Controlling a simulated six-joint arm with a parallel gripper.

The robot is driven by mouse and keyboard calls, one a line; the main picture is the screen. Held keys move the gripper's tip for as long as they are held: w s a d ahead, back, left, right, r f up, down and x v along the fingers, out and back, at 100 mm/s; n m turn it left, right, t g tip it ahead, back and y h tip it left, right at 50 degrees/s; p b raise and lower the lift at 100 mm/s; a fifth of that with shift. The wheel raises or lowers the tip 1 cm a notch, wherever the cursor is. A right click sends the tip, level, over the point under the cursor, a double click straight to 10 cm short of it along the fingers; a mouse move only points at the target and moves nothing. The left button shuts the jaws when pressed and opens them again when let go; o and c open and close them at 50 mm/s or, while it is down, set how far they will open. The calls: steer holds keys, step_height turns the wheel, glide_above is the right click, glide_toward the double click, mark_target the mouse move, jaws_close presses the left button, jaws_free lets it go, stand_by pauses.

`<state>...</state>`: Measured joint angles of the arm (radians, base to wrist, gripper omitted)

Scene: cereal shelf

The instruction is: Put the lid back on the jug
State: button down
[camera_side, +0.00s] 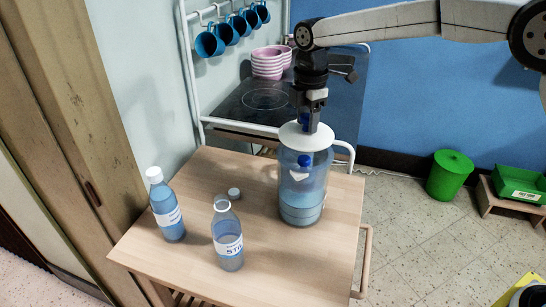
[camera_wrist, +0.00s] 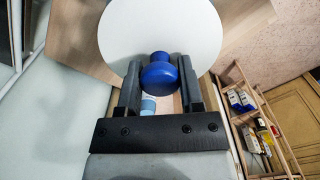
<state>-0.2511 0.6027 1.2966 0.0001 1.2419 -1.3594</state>
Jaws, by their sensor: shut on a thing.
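The lid is a white disc (camera_side: 305,137) with a blue knob, and it also shows large in the wrist view (camera_wrist: 135,30). My gripper (camera_side: 308,118) points down over it and is shut on the lid's blue knob (camera_wrist: 159,73), with one finger on each side in the wrist view. The jug (camera_side: 302,203) is a clear bluish container standing upright at the table's right side. The lid is at the jug's top, roughly level and over its mouth. I cannot tell whether it rests on the rim or hovers just above it. The lid hides the jug's mouth.
A capped bottle (camera_side: 166,208) and an uncapped bottle (camera_side: 228,243) stand left of the jug on the wooden table (camera_side: 265,280). A small white cap (camera_side: 234,193) lies between. Behind are a stove (camera_side: 250,108), pink bowls (camera_side: 268,65) and hanging blue mugs (camera_side: 210,42).

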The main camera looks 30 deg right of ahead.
mark_target(306, 133)
steer(key=shift+f, duration=1.8)
steer(key=shift+f, duration=0.2)
stand_by(1.2)
jaws_free()
stand_by(0.4)
steer(key=shift+r, duration=0.15)
steer(key=shift+r, duration=2.15)
